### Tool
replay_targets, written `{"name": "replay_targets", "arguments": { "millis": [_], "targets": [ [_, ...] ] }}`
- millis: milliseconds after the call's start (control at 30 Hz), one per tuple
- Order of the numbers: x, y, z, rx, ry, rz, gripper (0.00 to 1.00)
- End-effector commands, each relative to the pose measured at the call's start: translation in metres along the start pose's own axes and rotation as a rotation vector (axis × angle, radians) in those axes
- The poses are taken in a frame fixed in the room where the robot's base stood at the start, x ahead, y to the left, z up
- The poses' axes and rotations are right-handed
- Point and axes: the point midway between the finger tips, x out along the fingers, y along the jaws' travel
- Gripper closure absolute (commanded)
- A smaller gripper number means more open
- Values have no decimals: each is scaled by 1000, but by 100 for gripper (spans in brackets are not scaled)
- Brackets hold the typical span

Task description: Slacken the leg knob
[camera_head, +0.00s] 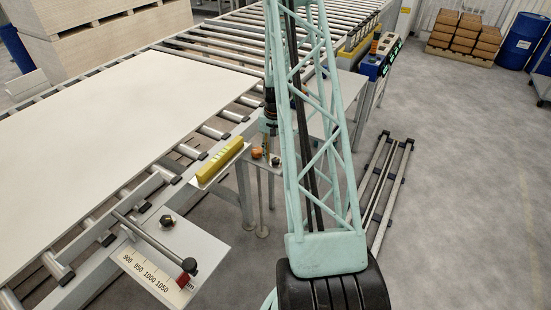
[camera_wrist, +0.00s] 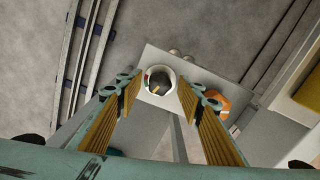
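In the wrist view a round dark knob (camera_wrist: 160,83) with a yellow pointer mark sits in a pale ring with small red and green marks, on a grey plate (camera_wrist: 197,70). I take it for the leg knob. My gripper (camera_wrist: 159,92) is open, its ribbed yellow fingers to the left and right of the knob in the picture, with nothing between them. I cannot tell how far above the knob the fingertips are. In the head view my gripper (camera_head: 267,147) is over the small plate beside the roller table, partly hidden by my arm.
An orange knob (camera_wrist: 217,104) is close to my right finger. In the head view a yellow block (camera_head: 220,159) lies on the table edge. A scale plate (camera_head: 205,246) with another dark knob (camera_head: 167,221) is at front left. Rails (camera_head: 389,190) lie on the floor at right.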

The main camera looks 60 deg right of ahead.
Motion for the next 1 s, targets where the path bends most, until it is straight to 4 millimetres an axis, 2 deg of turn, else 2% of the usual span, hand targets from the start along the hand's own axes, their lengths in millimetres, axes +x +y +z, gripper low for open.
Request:
{"name": "replay_targets", "arguments": {
  "millis": [33,233,667,1000],
  "targets": [
    [0,0,0,0,0,0,70],
    [0,0,0,0,0,0,88],
    [0,0,0,-47,0,0,88],
    [0,1,0,-217,0,0,88]
  ]
}}
